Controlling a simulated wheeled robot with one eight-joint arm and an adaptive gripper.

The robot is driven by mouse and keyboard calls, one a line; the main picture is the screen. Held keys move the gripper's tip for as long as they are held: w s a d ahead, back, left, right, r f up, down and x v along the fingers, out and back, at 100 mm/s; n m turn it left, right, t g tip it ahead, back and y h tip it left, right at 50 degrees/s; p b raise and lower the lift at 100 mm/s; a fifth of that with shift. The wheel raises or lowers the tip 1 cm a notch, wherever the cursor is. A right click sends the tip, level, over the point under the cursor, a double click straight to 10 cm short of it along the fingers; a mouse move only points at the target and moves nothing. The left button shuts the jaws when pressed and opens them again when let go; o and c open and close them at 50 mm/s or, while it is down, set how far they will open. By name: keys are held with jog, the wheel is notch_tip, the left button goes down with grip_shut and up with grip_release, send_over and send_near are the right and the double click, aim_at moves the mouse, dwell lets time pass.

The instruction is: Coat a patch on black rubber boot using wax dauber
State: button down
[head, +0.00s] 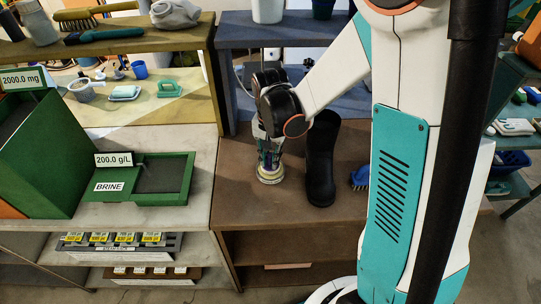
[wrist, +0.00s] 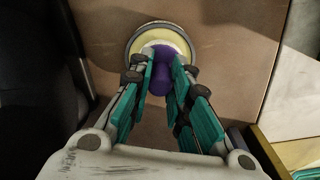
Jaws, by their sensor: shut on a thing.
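The black rubber boot (head: 321,160) stands upright on the brown bench, just right of my gripper. In the wrist view a dark shape at the left edge (wrist: 35,90) looks like the boot. My gripper (head: 270,155) points down and is shut on the purple wax dauber (wrist: 160,78), also seen between the fingers in the wrist view. A round tin (wrist: 134,42) with pale yellow wax lies under the dauber's end; it also shows on the bench below the gripper (head: 270,180). The dauber's tip is hidden, so I cannot tell whether it touches the wax.
A blue brush (head: 360,176) lies right of the boot. A green tray labelled BRINE (head: 150,180) and a green bin (head: 45,155) are on the left counter. A shelf (head: 285,30) stands behind the boot. The bench front edge is clear.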

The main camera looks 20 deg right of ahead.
aim_at(271, 155)
jog(key=shift+f+b, duration=0.35)
jog(key=shift+b, duration=0.05)
dwell(1.5)
jog(key=shift+r+p, duration=2.45)
jog(key=shift+r, duration=1.1)
jog(key=shift+s+f, duration=0.1)
